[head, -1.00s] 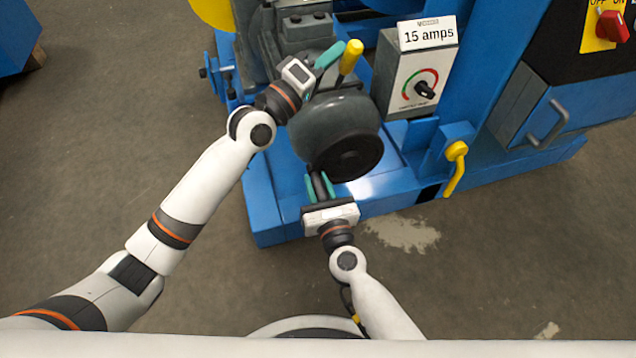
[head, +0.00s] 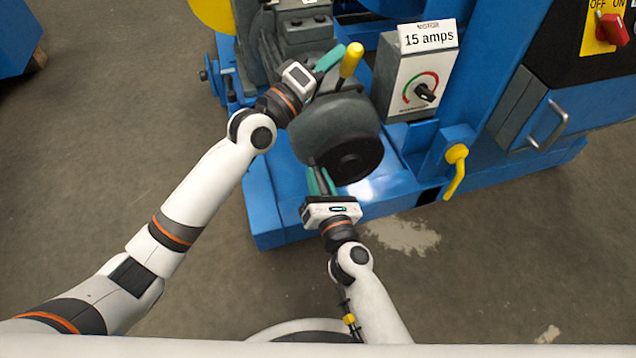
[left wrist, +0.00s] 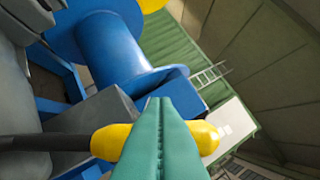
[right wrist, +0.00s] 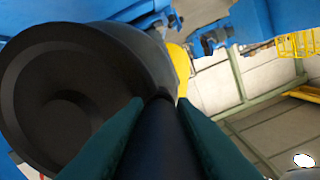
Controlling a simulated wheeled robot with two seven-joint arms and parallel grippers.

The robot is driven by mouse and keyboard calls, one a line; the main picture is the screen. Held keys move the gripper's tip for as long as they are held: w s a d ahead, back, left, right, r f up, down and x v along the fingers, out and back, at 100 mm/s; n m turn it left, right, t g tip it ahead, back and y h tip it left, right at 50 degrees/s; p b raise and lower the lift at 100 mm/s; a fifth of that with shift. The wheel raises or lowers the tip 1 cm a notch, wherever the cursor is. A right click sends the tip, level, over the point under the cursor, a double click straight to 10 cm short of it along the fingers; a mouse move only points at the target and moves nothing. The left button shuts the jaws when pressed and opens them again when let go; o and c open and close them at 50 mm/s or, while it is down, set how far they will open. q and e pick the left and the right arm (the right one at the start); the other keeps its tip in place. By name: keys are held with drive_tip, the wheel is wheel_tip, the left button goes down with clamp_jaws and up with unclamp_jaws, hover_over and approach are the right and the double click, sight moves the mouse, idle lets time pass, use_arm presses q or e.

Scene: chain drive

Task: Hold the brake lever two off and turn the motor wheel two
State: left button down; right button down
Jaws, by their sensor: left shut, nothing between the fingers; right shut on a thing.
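The yellow-knobbed brake lever (head: 351,58) stands beside the grey motor (head: 335,113) in the head view. My left gripper (head: 332,56) is shut and empty, its teal fingers close against the left side of the knob. In the left wrist view the fingers cross in front of the yellow knob (left wrist: 205,138); whether they touch it is unclear. The black motor wheel (head: 352,157) is on the motor's near end. My right gripper (head: 318,174) is shut on a dark round handle (right wrist: 158,140) at the wheel's left edge. The wheel (right wrist: 70,95) fills the left of the right wrist view.
A grey box (head: 420,80) with a dial and a "15 amps" sign stands right of the motor. Another yellow lever (head: 456,170) hangs on the blue frame (head: 395,185) further right. A red switch (head: 612,27) is at the upper right. Open floor lies in front.

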sight(341, 143)
drive_tip(key=r+m, duration=0.2)
drive_tip(key=shift+w+d+r+m, duration=0.1)
drive_tip(key=shift+d+m, duration=0.2)
drive_tip(key=shift+m, duration=0.1)
drive_tip(key=m, duration=0.1)
drive_tip(key=d+r+m, duration=0.1)
drive_tip(key=shift+w+r+m, duration=0.2)
drive_tip(key=shift+r+m, duration=0.1)
drive_tip(key=shift+w+d+r, duration=0.2)
drive_tip(key=shift+d+r, duration=0.3)
drive_tip(key=shift+d, duration=0.1)
drive_tip(key=shift+w+d+r, duration=0.15)
drive_tip(key=shift+d+r, duration=0.3)
drive_tip(key=shift+d, duration=0.1)
drive_tip(key=shift+w+d+r, duration=0.15)
drive_tip(key=shift+d, duration=0.25)
drive_tip(key=shift+w+d+r, duration=0.1)
drive_tip(key=shift+d, duration=0.25)
drive_tip(key=c, duration=1.3)
unclamp_jaws()
drive_tip(key=shift+f, duration=0.1)
drive_tip(key=shift+o, duration=0.5)
drive_tip(key=shift+s, duration=0.1)
